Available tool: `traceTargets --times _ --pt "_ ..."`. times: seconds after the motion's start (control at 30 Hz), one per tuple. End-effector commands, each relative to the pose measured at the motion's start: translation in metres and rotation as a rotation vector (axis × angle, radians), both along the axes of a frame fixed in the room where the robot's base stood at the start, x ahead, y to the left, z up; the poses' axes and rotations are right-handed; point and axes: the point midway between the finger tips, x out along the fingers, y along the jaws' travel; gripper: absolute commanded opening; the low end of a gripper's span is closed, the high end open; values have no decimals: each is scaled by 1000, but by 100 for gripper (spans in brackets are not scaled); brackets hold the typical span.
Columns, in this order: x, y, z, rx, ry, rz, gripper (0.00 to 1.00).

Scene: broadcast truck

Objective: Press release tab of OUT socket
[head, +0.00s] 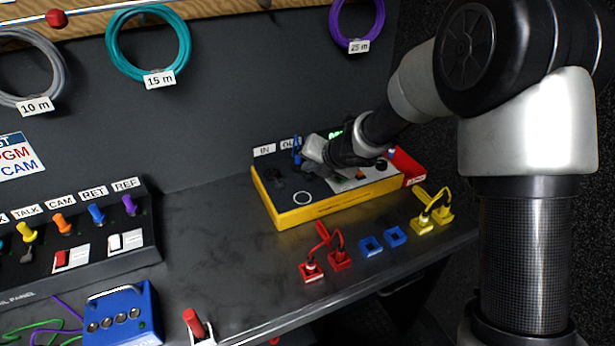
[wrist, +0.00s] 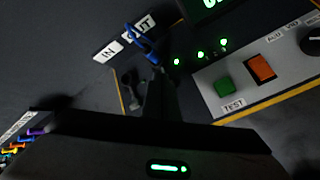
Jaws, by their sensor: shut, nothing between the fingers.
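The tester box (head: 318,208) is yellow-sided with a dark top and stands on the counter. Its IN label (head: 264,150) and OUT label (head: 290,143) are at the back left; in the wrist view the OUT label (wrist: 138,27) is at the top. My gripper (head: 306,160) is shut and empty, low over the box beside the blue cable. In the wrist view its dark fingers (wrist: 158,88) reach to just below the cable. The OUT socket and its release tab are mostly hidden; I cannot tell whether the fingers touch them.
A green TEST button (wrist: 223,86) and an orange switch (wrist: 261,68) sit on the box right of my gripper. Red plugs (head: 325,254), blue sockets (head: 383,241) and yellow plugs (head: 432,215) line the counter's front.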

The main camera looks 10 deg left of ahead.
Motion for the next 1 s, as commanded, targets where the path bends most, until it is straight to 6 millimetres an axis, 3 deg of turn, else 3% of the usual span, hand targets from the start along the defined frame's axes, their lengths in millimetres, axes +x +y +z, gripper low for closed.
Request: traceTargets --times 0.2,1.0 --pt "0 0 -9 0 0 0 0" --pt "0 0 -13 0 0 0 0"
